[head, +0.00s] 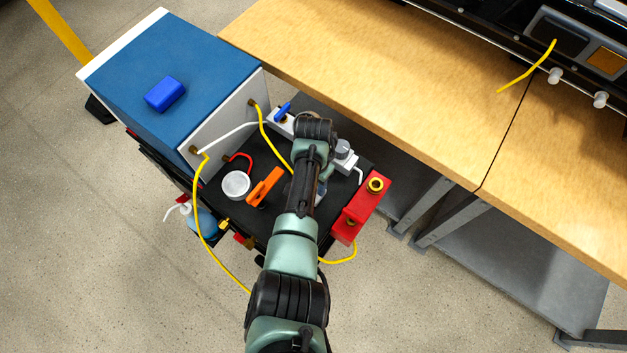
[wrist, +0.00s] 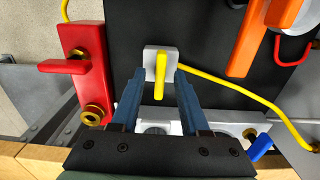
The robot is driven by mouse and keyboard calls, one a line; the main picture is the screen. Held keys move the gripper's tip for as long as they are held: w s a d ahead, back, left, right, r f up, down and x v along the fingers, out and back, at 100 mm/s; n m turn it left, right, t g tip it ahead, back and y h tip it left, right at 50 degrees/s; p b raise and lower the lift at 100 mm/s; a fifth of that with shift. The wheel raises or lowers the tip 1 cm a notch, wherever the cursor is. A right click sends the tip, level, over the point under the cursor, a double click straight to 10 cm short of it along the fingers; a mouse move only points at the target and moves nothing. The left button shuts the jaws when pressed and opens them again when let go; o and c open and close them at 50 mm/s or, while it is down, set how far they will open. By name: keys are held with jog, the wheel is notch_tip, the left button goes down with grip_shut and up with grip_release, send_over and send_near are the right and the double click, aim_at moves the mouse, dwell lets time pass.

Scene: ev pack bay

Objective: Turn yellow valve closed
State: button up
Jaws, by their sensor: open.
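The yellow valve handle (wrist: 159,76) shows in the wrist view on a small white block (wrist: 152,57) fixed to a black panel (wrist: 195,30). The handle points down in the picture, toward my gripper. My gripper (wrist: 158,84) is open, with one blue-grey finger on each side of the handle in the picture. A gap shows between the handle and each finger. I cannot tell how far the fingertips reach toward the panel. In the head view my arm hides the yellow handle and most of my gripper.
An orange handle (head: 265,187), a blue handle (head: 283,111) and a red block (head: 362,208) with a red handle (wrist: 64,67) surround the valve. A yellow hose (wrist: 245,95) runs beside it. A blue-topped cabinet (head: 200,80) and a wooden bench (head: 370,80) stand close.

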jog(key=shift+r, duration=0.1)
notch_tip(320, 180, up, 13)
jog(key=p, duration=0.1)
jog(key=shift+p, duration=0.3)
dwell(0.4)
jog(key=w+d+r+n+t+h, duration=0.1)
jog(key=w+d+r+t, duration=0.1)
jog(key=w+r+t, duration=0.6)
jog(key=w+d+r+n+t, duration=0.1)
jog(key=w+r, duration=0.4)
jog(key=r, duration=0.7)
notch_tip(320, 180, up, 19)
jog(key=n+t, duration=0.1)
jog(key=t, duration=0.6)
jog(key=s+a+r+n+t, duration=0.1)
jog(key=s+r+t, duration=0.4)
jog(key=s+r, duration=0.5)
jog(key=s+a+r+n+t+y, duration=0.1)
jog(key=s+r+t, duration=0.5)
jog(key=r, duration=1.1)
jog(key=s+a+n, duration=0.1)
jog(key=s+n, duration=0.1)
jog(key=s, duration=0.2)
jog(key=shift+s+a, duration=0.15)
